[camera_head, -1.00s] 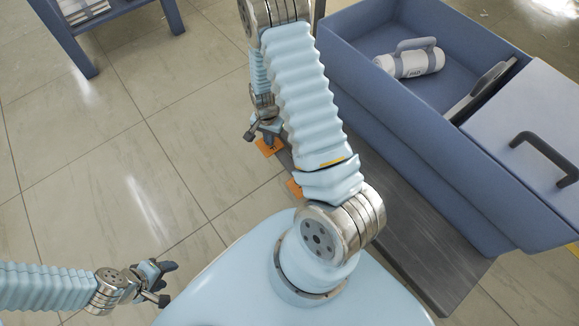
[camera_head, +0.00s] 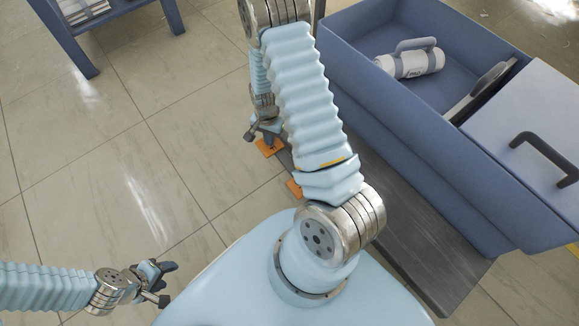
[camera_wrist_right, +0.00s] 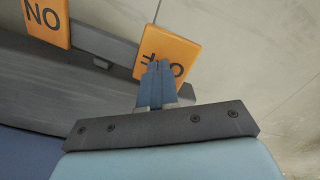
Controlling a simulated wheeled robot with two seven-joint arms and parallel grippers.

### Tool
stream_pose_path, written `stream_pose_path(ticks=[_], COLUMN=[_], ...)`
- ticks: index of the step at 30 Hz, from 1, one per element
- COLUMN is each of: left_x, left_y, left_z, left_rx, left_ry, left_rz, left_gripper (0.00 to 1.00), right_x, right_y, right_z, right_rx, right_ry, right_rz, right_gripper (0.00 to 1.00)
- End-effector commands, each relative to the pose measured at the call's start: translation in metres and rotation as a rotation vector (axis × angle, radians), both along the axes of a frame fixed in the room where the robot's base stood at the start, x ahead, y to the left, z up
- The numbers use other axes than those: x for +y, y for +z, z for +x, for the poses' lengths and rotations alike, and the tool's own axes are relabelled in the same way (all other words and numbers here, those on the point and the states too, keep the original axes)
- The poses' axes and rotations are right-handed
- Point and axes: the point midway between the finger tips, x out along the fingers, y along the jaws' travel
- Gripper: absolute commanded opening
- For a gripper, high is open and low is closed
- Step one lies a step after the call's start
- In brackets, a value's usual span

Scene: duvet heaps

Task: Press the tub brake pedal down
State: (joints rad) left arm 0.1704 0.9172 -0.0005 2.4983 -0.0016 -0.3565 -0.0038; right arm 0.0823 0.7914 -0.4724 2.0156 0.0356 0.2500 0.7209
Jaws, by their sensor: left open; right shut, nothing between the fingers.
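Two orange brake pedals stick out from the tub's low grey base. In the right wrist view one pedal (camera_wrist_right: 46,20) reads ON, upside down. The other pedal (camera_wrist_right: 168,52) carries lettering that looks like OFF, partly covered by my fingers. My right gripper (camera_wrist_right: 157,68) is shut and empty, its tips over the OFF pedal; I cannot tell whether they touch it. In the head view the OFF pedal (camera_head: 267,148) shows under my right gripper (camera_head: 268,134), and the ON pedal (camera_head: 294,188) is partly hidden by my arm. My left gripper (camera_head: 168,282) is open and empty, above the floor.
The blue tub (camera_head: 400,140) stands at the right, holding a white bottle-like item (camera_head: 410,64) with a handle. A lid with a dark handle (camera_head: 545,155) covers its near end. A blue table (camera_head: 75,40) stands at upper left. The tiled floor between is clear.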

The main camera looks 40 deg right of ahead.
Motion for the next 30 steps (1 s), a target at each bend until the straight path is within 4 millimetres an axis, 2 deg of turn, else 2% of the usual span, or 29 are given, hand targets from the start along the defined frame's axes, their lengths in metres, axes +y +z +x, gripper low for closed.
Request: stream_pose_path(ticks=[16,30], left_x=[0.0,0.0], left_y=[-0.001,-0.012], left_z=[0.0,0.0], left_rx=[0.0,0.0], left_ry=[0.0,0.0], left_rz=[0.0,0.0], left_gripper=[0.53,0.53], right_x=[0.0,0.0], right_y=[-0.001,-0.015], right_z=[0.0,0.0], right_rx=[0.0,0.0], right_ry=[0.0,0.0], right_rz=[0.0,0.0], right_gripper=[0.0,0.0])
